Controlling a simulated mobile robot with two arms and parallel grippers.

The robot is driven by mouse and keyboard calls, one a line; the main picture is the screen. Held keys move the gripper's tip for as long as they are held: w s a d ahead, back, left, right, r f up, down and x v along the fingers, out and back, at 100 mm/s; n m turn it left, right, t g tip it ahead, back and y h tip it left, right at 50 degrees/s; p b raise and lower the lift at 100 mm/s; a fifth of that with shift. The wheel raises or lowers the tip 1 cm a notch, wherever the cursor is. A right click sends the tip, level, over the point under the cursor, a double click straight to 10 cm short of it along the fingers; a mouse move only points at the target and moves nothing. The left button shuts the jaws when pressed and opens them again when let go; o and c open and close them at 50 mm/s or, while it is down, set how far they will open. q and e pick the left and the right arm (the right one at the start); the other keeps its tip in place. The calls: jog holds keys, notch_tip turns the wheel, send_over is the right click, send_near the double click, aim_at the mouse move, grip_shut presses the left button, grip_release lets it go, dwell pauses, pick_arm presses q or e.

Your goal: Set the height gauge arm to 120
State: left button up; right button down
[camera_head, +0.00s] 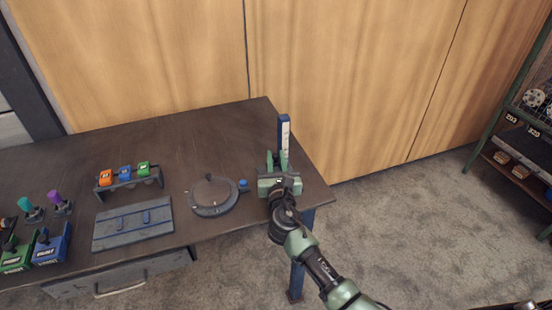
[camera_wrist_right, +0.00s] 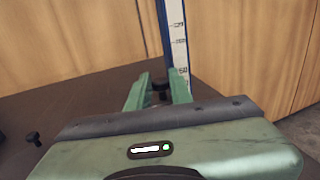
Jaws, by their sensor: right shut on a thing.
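The height gauge is an upright blue post with a white scale (camera_head: 284,132) near the right end of the table. In the right wrist view its scale (camera_wrist_right: 178,45) shows a label like 50 just beside the fingers, with higher marks above. My right gripper (camera_head: 277,158) is at the front of the post. In the right wrist view, its green fingers (camera_wrist_right: 160,80) are shut on a dark knob (camera_wrist_right: 160,90), which looks like part of the gauge arm. The rest of the arm and the gauge's base are hidden by the gripper. My left gripper is not in view.
Left of the gauge stand a round dark dial plate (camera_head: 213,194), a grey flat case (camera_head: 133,224) and a rack with orange, blue and green blocks (camera_head: 128,178). Green and blue boxes (camera_head: 52,246) are at the far left. A wooden wall is behind; a shelf (camera_head: 515,140) stands right.

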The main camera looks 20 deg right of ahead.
notch_tip(320, 180, up, 9)
jog(key=p, duration=0.7)
jog(key=shift+f, duration=0.1)
jog(key=c, duration=1.3)
grip_release()
jog(key=shift+o, duration=0.2)
jog(key=shift+f, duration=0.1)
jog(key=v, duration=0.7)
jog(key=shift+s, duration=0.4)
